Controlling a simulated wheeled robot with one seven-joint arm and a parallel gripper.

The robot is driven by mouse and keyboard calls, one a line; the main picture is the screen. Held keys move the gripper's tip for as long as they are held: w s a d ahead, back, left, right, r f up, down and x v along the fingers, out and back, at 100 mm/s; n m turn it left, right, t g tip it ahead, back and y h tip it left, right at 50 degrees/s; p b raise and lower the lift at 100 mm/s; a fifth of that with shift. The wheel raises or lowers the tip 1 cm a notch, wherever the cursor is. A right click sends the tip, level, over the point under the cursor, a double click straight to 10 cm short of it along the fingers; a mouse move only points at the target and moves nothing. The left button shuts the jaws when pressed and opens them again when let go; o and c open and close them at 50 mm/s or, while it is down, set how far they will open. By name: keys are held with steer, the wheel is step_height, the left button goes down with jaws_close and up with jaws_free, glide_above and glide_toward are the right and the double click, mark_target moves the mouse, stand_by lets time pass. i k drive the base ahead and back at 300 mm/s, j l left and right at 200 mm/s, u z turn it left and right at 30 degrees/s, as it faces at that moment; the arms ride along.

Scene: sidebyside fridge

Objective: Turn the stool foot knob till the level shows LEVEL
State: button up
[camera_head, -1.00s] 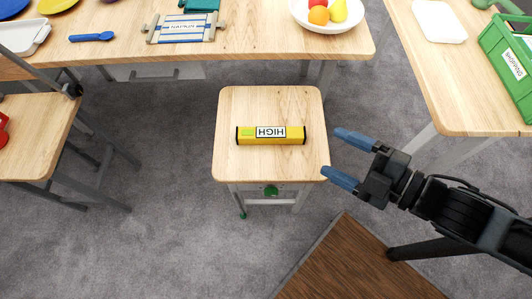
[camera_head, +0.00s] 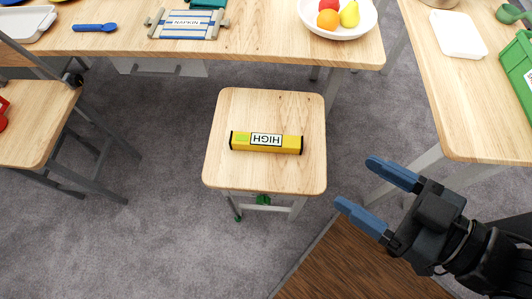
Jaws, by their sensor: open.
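The stool (camera_head: 265,108) stands on the carpet in the middle of the view. A green foot knob (camera_head: 263,200) shows under the seat's front edge, partly hidden by the seat. A smaller green piece (camera_head: 238,218) sits at the bottom of the stool's front left leg. My gripper (camera_head: 354,182) is open and empty, to the right of the stool and apart from it, its blue fingers pointing up-left.
A long table (camera_head: 260,52) behind the stool holds a fruit bowl (camera_head: 338,22) and a napkin rack (camera_head: 186,24). A side table (camera_head: 450,105) with a white tray (camera_head: 458,34) is at right. A chair (camera_head: 30,130) is at left. Carpet (camera_head: 170,240) in front is free.

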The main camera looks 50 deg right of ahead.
mark_target(263, 201)
steer(key=k+z, duration=0.25)
steer(key=k, duration=0.65)
